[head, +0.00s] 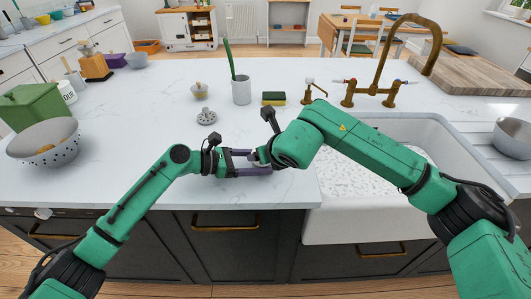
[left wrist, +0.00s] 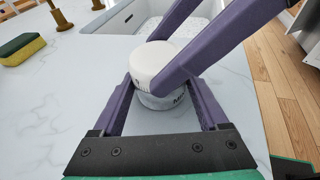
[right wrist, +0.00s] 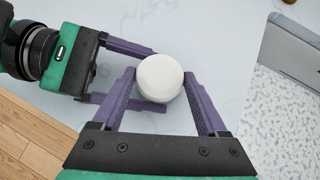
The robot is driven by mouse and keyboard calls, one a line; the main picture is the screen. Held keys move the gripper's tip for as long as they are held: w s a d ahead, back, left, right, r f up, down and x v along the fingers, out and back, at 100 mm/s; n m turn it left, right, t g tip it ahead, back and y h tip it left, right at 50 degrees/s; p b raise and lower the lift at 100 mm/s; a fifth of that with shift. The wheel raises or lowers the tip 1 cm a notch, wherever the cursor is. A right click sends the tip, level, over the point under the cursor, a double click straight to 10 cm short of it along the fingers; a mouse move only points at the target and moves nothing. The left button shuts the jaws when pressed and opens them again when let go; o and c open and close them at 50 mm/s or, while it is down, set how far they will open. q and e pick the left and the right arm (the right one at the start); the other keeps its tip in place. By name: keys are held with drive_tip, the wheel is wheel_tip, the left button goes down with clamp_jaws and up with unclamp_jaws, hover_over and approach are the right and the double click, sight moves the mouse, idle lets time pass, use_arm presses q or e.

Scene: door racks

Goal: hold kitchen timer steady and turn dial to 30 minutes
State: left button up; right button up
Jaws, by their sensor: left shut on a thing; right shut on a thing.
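The kitchen timer is a white round piece standing on the counter near its front edge. My left gripper (head: 262,163) comes in from the left, low over the counter, and is shut on the base. My right gripper (right wrist: 160,82) comes from above and is shut on the dial, one finger on each side. In the head view my right wrist hides most of the timer. The dial's setting cannot be read.
The white sink (head: 345,225) lies to the right, with a brass faucet (head: 383,65) behind it. A sponge (head: 273,98), a white cup (head: 241,90) and a small grey strainer-like piece (head: 207,116) stand behind the grippers. A colander (head: 42,152) is at far left. The counter's left middle is clear.

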drive_tip(key=m+h, duration=0.1)
drive_tip(key=m, duration=0.1)
drive_tip(key=m+h, duration=0.3)
drive_tip(key=shift+a+m+t, duration=0.3)
drive_tip(key=shift+a+m, duration=0.1)
drive_tip(key=shift+h, duration=0.3)
drive_tip(key=o, duration=1.3)
drive_tip(key=v, duration=1.2)
